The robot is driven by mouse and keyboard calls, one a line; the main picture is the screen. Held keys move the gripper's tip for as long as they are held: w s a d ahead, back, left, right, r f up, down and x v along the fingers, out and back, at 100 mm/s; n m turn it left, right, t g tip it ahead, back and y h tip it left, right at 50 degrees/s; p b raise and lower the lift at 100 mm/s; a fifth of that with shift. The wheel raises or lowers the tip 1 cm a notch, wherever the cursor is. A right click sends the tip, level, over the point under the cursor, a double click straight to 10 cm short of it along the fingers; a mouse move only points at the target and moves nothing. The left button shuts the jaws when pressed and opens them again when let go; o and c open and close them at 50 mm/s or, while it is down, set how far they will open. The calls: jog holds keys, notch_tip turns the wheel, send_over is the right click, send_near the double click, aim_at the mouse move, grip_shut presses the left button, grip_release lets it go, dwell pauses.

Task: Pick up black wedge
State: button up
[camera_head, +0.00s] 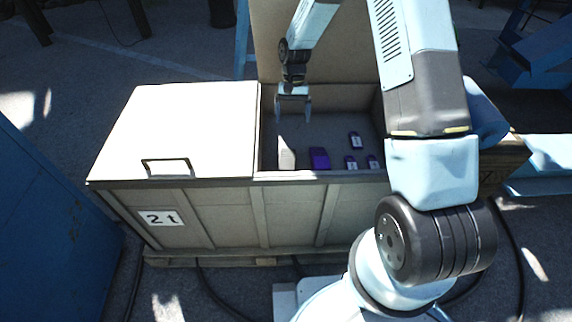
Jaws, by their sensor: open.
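My gripper (293,117) is open and empty, pointing down into the open right part of a large crate (230,210). Inside, along the front wall, are a pale block (286,157) and a purple block (319,158). Small dark purple pieces with white labels lie to their right: one farther back (355,141), one nearer the front (351,162) and one beside my arm (373,162). The pale block is below my gripper in the picture, apart from it. I cannot make out a clearly black wedge; my arm and the front wall hide part of the crate floor.
A closed white lid (185,125) with a handle covers the crate's left part. A raised beige panel (310,45) stands behind the opening. The crate's front wall is an edge near the pieces. Blue structures stand at left (45,230) and right (545,50). Cables lie on the floor.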

send_near(288, 157)
jog(key=shift+g, duration=0.4)
jog(key=x, duration=0.4)
jog(key=w+x, duration=0.1)
jog(key=x, duration=0.1)
jog(key=shift+s+f, duration=0.15)
jog(key=shift+f, duration=0.35)
jog(key=shift+s+x, duration=0.1)
jog(key=shift+x, duration=1.2)
jog(key=shift+s+x, duration=0.15)
jog(key=shift+x, duration=1.2)
jog(key=shift+w+a+r, duration=0.1)
jog(key=shift+a+r, duration=0.05)
jog(key=c, duration=1.5)
